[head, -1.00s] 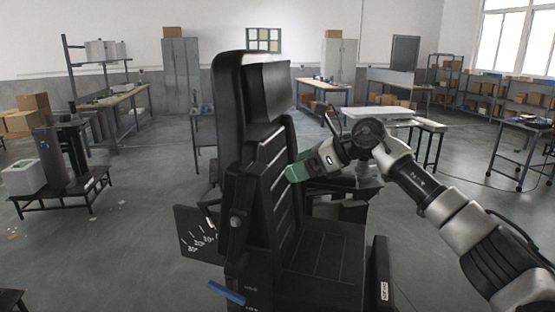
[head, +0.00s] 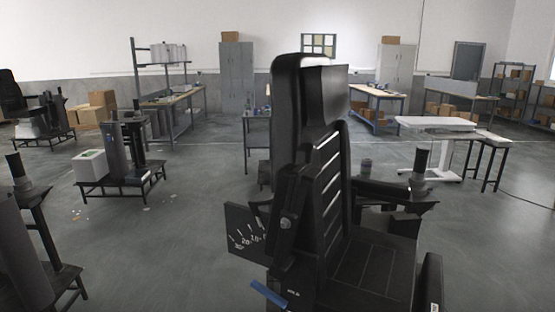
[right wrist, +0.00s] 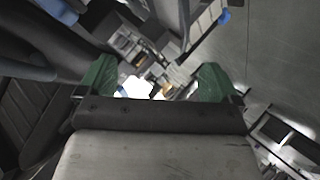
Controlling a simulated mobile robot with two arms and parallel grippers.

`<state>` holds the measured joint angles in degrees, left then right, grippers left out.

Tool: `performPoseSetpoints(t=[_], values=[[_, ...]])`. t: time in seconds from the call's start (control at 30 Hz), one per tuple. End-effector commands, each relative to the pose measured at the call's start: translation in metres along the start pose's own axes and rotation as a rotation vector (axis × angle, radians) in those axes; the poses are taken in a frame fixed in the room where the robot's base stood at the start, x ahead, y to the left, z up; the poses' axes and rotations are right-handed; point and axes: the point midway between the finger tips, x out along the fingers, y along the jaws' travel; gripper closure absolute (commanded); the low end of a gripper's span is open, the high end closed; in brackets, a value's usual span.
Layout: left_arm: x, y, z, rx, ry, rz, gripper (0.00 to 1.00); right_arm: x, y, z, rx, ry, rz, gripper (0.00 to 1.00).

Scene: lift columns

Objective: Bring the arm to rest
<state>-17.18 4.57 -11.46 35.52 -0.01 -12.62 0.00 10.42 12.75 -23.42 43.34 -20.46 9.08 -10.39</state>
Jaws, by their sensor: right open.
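My right gripper (right wrist: 158,82) shows in the right wrist view with its two green fingers wide apart. Nothing is held between them. A black ribbed surface (right wrist: 35,125), which looks like part of the seat, lies at the left of that view. In the head view neither arm is in sight. The black high-backed seat (head: 312,170) stands upright in the middle, with a dial plate (head: 244,232) and a blue lever (head: 268,293) at its side. My left gripper is in neither view.
A white-topped table (head: 437,124) stands behind the seat at the right. Black stands on low frames (head: 121,182) fill the left side, one close at the left edge (head: 35,235). Workbenches and a grey cabinet (head: 237,75) line the back. Open floor (head: 170,250) lies left of the seat.

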Motion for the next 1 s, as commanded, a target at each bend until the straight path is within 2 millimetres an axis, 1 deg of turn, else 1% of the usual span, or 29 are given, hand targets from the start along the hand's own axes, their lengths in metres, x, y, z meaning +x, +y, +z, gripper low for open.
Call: performPoseSetpoints(t=[0.03, 0.07, 0.1, 0.17, 0.2, 0.27, 0.3, 0.37, 0.4, 0.5, 0.6, 0.7, 0.8, 1.0], values=[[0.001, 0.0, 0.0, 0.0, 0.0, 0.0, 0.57, -0.013, -0.035, 0.023, 0.077, -0.07, -0.039, 0.06], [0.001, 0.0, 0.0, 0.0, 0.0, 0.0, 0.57, -0.021, -0.052, 0.035, 0.124, -0.112, -0.058, 0.06], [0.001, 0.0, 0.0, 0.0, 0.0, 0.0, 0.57, -0.033, -0.076, 0.051, 0.185, -0.168, -0.083, 0.06], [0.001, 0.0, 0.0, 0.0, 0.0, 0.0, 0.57, -0.053, -0.112, 0.074, 0.271, -0.254, -0.12, 0.06], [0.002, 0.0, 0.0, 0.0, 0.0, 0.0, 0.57, -0.067, -0.136, 0.087, 0.328, -0.31, -0.144, 0.06], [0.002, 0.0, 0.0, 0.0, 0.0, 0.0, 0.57, -0.091, -0.17, 0.107, 0.408, -0.397, -0.179, 0.06], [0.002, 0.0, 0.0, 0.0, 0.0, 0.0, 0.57, -0.108, -0.193, 0.118, 0.462, -0.455, -0.201, 0.06], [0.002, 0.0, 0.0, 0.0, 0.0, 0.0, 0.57, -0.135, -0.226, 0.133, 0.537, -0.54, -0.233, 0.06], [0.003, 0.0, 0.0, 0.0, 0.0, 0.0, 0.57, -0.153, -0.246, 0.141, 0.583, -0.595, -0.252, 0.06], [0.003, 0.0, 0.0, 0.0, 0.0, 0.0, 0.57, -0.193, -0.288, 0.156, 0.68, -0.712, -0.291, 0.06], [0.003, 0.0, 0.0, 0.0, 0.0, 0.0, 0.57, -0.225, -0.317, 0.165, 0.748, -0.801, -0.317, 0.06], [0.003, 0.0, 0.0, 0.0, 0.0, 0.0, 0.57, -0.243, -0.333, 0.168, 0.788, -0.851, -0.332, 0.06], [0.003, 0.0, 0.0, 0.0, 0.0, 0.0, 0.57, -0.25, -0.339, 0.17, 0.804, -0.872, -0.337, 0.06], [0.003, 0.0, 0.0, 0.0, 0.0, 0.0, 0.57, -0.251, -0.339, 0.17, 0.804, -0.873, -0.337, 0.06]])
